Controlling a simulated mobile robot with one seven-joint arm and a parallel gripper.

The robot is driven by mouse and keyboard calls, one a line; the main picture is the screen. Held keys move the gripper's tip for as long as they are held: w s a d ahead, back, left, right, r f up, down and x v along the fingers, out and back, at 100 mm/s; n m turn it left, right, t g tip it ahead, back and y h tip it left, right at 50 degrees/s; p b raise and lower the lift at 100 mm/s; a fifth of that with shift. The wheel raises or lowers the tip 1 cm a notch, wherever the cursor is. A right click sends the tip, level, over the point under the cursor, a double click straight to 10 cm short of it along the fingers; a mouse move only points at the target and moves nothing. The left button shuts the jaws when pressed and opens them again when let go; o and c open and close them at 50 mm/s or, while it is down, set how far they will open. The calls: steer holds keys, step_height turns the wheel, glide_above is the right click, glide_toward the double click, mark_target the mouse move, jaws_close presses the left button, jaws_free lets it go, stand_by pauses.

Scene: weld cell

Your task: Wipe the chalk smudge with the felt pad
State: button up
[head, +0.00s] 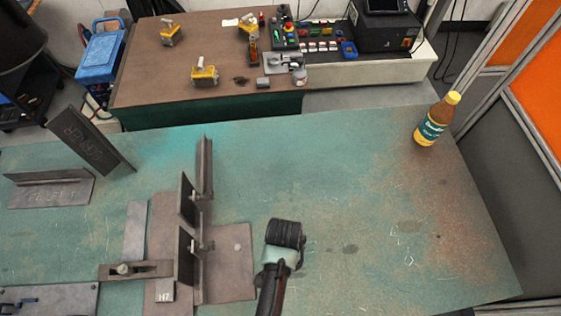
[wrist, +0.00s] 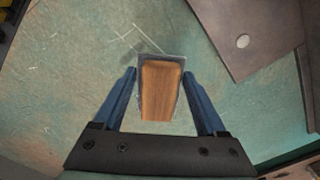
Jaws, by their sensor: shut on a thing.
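The felt pad (wrist: 160,88) has a wooden block on top and a grey edge showing around its far end. My gripper (wrist: 160,98) is shut on it, with a blue finger on each side of the block. I cannot tell whether the pad touches the green table. Thin pale chalk lines (wrist: 127,42) form a corner on the table just beyond the pad, up and left in the wrist view. A separate chalk smudge is not clear there; part of the surface is hidden under the pad. In the head view my arm hides the gripper and pad.
A brown steel plate (head: 237,280) with a hole lies left of my arm, beside upright steel angles (head: 204,180). It also shows in the wrist view (wrist: 265,22). A yellow-capped bottle (head: 432,125) stands at the far right. The green table (head: 340,190) is largely clear between.

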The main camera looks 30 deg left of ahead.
steer(key=shift+r+p, duration=0.75)
steer(key=shift+r, duration=0.35)
steer(key=shift+w, duration=0.1)
